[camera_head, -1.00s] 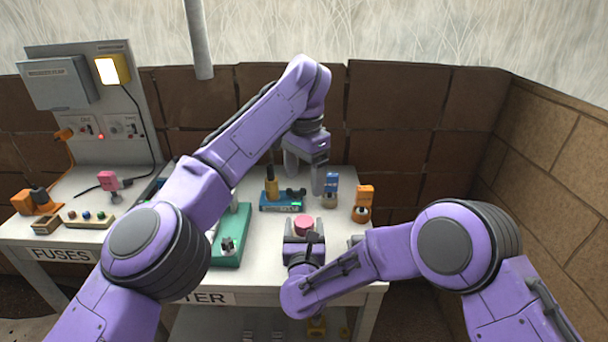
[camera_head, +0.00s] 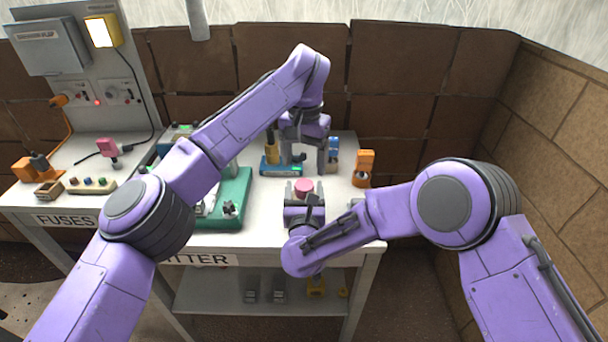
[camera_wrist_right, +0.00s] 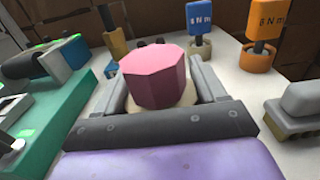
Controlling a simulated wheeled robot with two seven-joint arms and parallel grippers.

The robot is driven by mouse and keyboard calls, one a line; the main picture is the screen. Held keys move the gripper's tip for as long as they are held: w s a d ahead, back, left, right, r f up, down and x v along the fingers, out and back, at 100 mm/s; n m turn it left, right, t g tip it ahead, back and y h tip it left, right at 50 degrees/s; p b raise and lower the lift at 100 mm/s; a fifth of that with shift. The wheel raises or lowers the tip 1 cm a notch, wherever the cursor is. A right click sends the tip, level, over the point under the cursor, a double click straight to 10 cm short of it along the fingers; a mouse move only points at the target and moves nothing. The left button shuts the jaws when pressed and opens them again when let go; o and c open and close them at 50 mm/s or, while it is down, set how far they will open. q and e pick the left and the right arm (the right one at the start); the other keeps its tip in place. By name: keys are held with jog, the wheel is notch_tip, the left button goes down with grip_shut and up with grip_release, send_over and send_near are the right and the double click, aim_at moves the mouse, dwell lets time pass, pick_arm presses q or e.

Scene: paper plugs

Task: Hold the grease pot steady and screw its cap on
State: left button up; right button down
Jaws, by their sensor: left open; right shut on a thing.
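A pink faceted cap (camera_wrist_right: 155,75) sits on top of a cream pot (camera_wrist_right: 180,98), mostly hidden, in the right wrist view. The cap (camera_head: 304,186) also shows in the head view near the table's front. I cannot tell whether it is threaded on. My right gripper (camera_wrist_right: 162,88) is shut on the pot, with one finger on each side, below the cap. My left gripper (camera_head: 303,170) is open and empty, fingers pointing down, behind the cap and near a blue device (camera_head: 268,171). It is apart from the cap.
A blue 8 Nm tool (camera_wrist_right: 199,22) and an orange one (camera_wrist_right: 264,30) stand behind the pot. A grey brush-like block (camera_wrist_right: 301,107) lies to its right. A green case (camera_head: 237,190) is to the left.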

aim_at(305, 187)
pick_arm(q)
notch_tip(305, 187, down, 7)
jog(key=shift+r, duration=0.15)
jog(key=shift+c, duration=0.2)
jog(key=c, duration=1.2)
jog(key=m, duration=0.3)
jog(key=shift+s, duration=0.1)
jog(key=o, duration=1.2)
jog(key=shift+d, duration=0.1)
jog(key=shift+c, duration=0.2)
jog(key=shift+r, duration=2.3)
